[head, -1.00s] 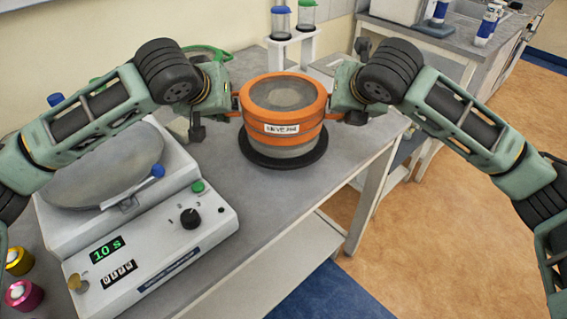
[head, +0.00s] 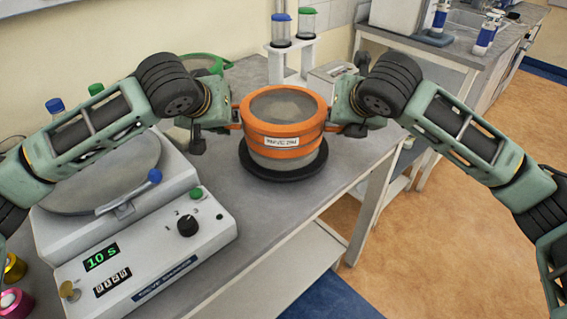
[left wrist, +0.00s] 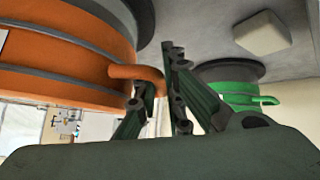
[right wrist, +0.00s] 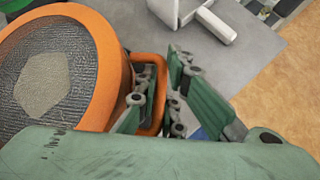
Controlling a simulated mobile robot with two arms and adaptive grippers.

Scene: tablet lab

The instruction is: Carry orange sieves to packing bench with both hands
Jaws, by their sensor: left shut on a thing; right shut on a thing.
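The orange sieves (head: 284,125) form a round stack with a white label, a mesh top and a grey lower part. They are upright on a black round base (head: 260,172) on the grey bench; I cannot tell whether there is a gap under them. My left gripper (head: 234,116) is shut on the left handle, an orange loop (left wrist: 135,72). My right gripper (head: 336,124) is shut on the right handle (right wrist: 160,95). Mesh fills the left of the right wrist view. I cannot tell which bench is the packing bench.
A shaker machine (head: 140,255) with a dial and display stands at front left. A green sieve (left wrist: 225,92) is behind my left arm. A white rack (head: 292,60) with two capped jars stands behind. Another bench (head: 455,52) is at back right. Orange-brown floor (head: 430,260) is open at right.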

